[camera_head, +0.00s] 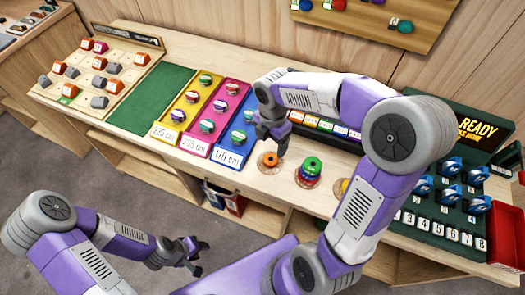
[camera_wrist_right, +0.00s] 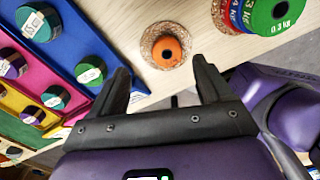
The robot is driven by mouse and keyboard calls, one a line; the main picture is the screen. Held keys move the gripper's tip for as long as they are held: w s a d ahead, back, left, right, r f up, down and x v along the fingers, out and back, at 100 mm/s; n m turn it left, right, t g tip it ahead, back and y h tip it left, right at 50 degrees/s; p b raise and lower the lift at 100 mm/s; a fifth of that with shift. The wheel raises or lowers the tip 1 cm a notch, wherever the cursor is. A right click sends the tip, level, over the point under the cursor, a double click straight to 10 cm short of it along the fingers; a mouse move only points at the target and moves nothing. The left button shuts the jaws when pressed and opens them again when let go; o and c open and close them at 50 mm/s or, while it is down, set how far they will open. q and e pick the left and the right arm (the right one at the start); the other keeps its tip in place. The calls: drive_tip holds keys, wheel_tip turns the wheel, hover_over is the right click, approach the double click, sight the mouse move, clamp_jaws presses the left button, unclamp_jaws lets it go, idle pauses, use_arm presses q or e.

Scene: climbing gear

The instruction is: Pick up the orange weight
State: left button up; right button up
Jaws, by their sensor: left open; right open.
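The orange weight (camera_head: 270,159), a small disc with a hole in its middle, lies on a round cork coaster on the wooden table. It also shows in the right wrist view (camera_wrist_right: 167,52), just beyond the fingertips and between their lines. My right gripper (camera_head: 277,143) is open and empty, close above the weight in the head view; in its wrist view its two dark fingers (camera_wrist_right: 163,76) stand wide apart. My left gripper (camera_head: 198,256) is open and empty, low in front of the table.
A stack of weights with a green one on top (camera_head: 312,166) stands just right of the orange weight; it also shows in the wrist view (camera_wrist_right: 275,12). A blue tray (camera_head: 226,154) with colored rolls lies to the left. The table's front edge is close.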

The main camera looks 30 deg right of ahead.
sight(271, 159)
drive_tip(key=shift+f, duration=0.4)
drive_tip(key=shift+s+f+b, duration=0.4)
drive_tip(key=shift+s+f, duration=0.15)
drive_tip(key=shift+f, duration=0.15)
wheel_tip(271, 159, down, 5)
drive_tip(key=shift+a+r+b, duration=0.1)
drive_tip(key=shift+a+b, duration=0.05)
drive_tip(key=shift+b, duration=1)
drive_tip(key=shift+r, duration=0.1)
drive_tip(key=c, duration=1.3)
drive_tip(key=shift+o, duration=0.2)
